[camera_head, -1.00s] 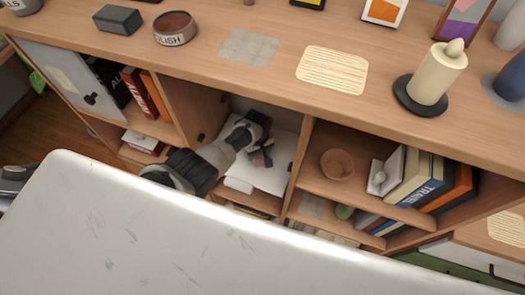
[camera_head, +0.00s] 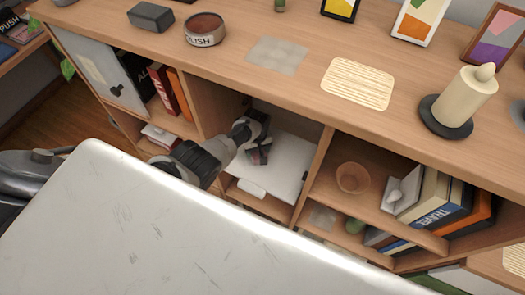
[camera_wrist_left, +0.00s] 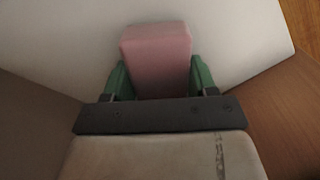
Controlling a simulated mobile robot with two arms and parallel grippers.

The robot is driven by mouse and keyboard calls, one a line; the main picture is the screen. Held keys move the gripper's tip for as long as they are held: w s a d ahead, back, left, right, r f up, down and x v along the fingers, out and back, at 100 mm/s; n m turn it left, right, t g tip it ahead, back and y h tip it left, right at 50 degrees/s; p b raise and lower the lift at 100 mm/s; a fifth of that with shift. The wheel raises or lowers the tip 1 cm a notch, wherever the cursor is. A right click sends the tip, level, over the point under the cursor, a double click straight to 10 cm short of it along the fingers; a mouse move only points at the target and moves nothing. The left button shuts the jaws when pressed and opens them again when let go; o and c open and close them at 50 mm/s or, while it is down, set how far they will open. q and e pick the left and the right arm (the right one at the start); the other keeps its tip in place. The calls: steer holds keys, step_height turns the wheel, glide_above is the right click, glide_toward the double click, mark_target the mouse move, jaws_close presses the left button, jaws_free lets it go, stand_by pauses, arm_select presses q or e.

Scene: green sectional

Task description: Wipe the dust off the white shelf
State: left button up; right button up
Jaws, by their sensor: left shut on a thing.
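The white shelf (camera_head: 288,180) is a flat board inside an open compartment of the wooden cabinet. My left gripper (camera_head: 260,150) reaches into that compartment, over the back left part of the shelf. In the left wrist view, my left gripper (camera_wrist_left: 157,78) has green fingers shut on a pink block (camera_wrist_left: 156,52), like a sponge. The white shelf (camera_wrist_left: 238,45) fills the background behind the block. I cannot tell whether the block touches it. No dust is clearly visible on the shelf. My right gripper is not in view.
Wooden walls flank the compartment. A bowl (camera_head: 352,178) and books (camera_head: 440,198) stand in the right compartment, red and black books (camera_head: 160,88) in the left. A tin (camera_head: 205,30), a cream mat (camera_head: 358,83), a grey patch (camera_head: 277,55) and a candle (camera_head: 462,97) are on top.

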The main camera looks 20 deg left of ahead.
mark_target(285, 166)
arm_select(q)
steer(key=shift+a, duration=0.6)
steer(key=shift+r, duration=0.1)
steer(key=shift+s+d+p, duration=0.15)
steer(key=shift+d+p, duration=0.15)
steer(key=shift+d, duration=5.75)
step_height(285, 166, up, 6)
steer(key=p, duration=0.5)
steer(key=shift+p, duration=0.35)
